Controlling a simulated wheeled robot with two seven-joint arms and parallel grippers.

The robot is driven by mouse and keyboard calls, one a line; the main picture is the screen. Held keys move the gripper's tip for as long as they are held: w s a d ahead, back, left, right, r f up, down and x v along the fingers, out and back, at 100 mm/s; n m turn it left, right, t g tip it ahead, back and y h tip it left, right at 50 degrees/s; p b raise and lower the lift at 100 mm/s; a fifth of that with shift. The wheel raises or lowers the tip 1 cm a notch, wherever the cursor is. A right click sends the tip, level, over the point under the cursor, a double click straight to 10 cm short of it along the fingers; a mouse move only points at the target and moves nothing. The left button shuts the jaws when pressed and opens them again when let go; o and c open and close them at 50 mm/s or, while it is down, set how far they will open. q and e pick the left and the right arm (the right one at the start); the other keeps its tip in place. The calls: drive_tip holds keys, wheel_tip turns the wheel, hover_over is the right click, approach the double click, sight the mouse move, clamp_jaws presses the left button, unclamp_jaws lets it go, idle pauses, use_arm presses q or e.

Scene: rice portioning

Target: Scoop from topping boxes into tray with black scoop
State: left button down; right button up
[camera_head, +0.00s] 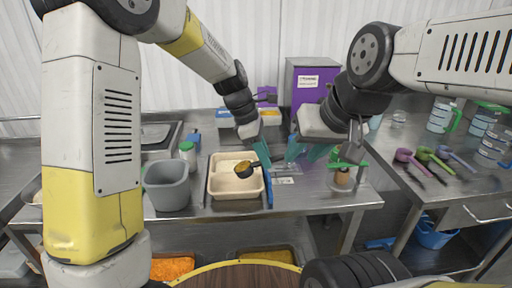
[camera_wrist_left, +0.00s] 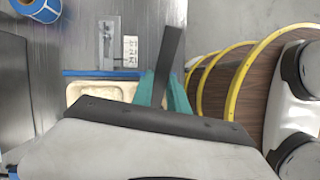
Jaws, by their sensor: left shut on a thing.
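My left gripper (camera_head: 261,152) is shut on the handle of the black scoop (camera_head: 245,169). The scoop's bowl hangs over the beige tray (camera_head: 214,183) and shows a yellow content or inside. In the left wrist view, teal fingers (camera_wrist_left: 163,92) close around the black handle (camera_wrist_left: 172,55); the bowl is hidden there. The tray also shows in that view (camera_wrist_left: 82,94). My right gripper (camera_head: 306,151) is open, its teal fingers apart above the table right of the tray. Topping boxes with orange food (camera_head: 172,268) and yellow food (camera_head: 265,256) show low in front, partly cut off or hidden.
A grey tub (camera_head: 167,187) stands left of the tray. A brown holder with a green top (camera_head: 342,178) stands at the table's right. Purple, green and lilac scoops (camera_head: 424,155) lie on the right-hand table near several bottles. A purple box (camera_head: 308,82) stands at the back.

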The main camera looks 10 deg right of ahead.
use_arm(q)
drive_tip(key=r+h, duration=0.1)
drive_tip(key=a+h, duration=0.1)
drive_tip(key=a+r+h, duration=0.1)
drive_tip(key=shift+w+a+r+g+h, duration=0.15)
drive_tip(key=shift+w+r+g+h, duration=0.15)
drive_tip(key=shift+g, duration=0.1)
drive_tip(key=shift+w+a+r+h, duration=0.1)
drive_tip(key=shift+a+r+h, duration=0.5)
drive_tip(key=shift+h, duration=0.3)
drive_tip(key=h, duration=0.1)
drive_tip(key=a+h, duration=0.1)
drive_tip(key=a+r, duration=0.1)
drive_tip(key=shift+w+a+g+h, duration=0.1)
drive_tip(key=shift+w+g+h, duration=0.15)
drive_tip(key=shift+g+h, duration=0.15)
drive_tip(key=shift+w+a+r+h, duration=0.1)
drive_tip(key=shift+a+r+h, duration=0.1)
drive_tip(key=shift+a+h, duration=0.6)
drive_tip(key=shift+w+a+r+g+h, duration=0.1)
drive_tip(key=shift+a+g+h, duration=0.1)
drive_tip(key=shift+a+h, duration=0.5)
drive_tip(key=shift+w+a+g+h, duration=0.2)
drive_tip(key=shift+a+h, duration=0.3)
drive_tip(key=shift+h, duration=0.35)
drive_tip(key=shift+w+a+r+g+h, duration=0.1)
drive_tip(key=shift+a+g+h, duration=0.1)
drive_tip(key=shift+a+h, duration=0.5)
drive_tip(key=shift+d, duration=0.1)
